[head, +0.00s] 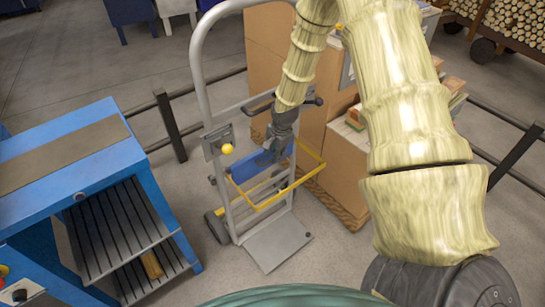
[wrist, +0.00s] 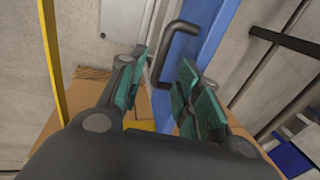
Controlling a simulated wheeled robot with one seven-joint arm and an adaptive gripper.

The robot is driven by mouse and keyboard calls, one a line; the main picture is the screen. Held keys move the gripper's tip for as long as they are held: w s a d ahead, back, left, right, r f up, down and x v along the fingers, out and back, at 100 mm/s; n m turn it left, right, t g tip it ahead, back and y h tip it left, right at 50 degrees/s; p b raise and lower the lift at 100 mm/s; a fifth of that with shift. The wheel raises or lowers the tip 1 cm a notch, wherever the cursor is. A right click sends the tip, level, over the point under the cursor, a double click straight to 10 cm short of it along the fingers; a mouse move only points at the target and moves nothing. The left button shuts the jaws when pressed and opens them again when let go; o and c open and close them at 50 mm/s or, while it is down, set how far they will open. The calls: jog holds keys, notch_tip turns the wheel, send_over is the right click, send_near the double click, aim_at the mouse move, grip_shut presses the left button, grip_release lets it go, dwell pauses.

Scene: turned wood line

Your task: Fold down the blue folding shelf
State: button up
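The blue folding shelf (head: 243,166) is on a grey upright hand-truck frame (head: 198,62), behind a yellow rail (head: 262,205). My gripper (head: 270,155) is at the shelf's right part, inside the frame, and partly covers it. In the wrist view the shelf is a blue panel (wrist: 208,38) with a dark bar handle (wrist: 178,24). My gripper (wrist: 158,88) shows there with its teal-padded fingers apart. The near end of the handle shows between the fingers, which do not look closed on it. Whether either pad touches it, I cannot tell.
A yellow knob (head: 228,149) sits on a grey plate at the frame's left. A blue workbench (head: 75,170) stands at left. Cardboard boxes (head: 345,175) stand close behind and right of the frame. A dark post-and-rail fence (head: 170,125) runs behind. Bare floor lies around the grey toe plate (head: 265,245).

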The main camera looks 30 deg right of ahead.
aim_at(267, 162)
jog(key=shift+x, duration=1.9)
grip_shut()
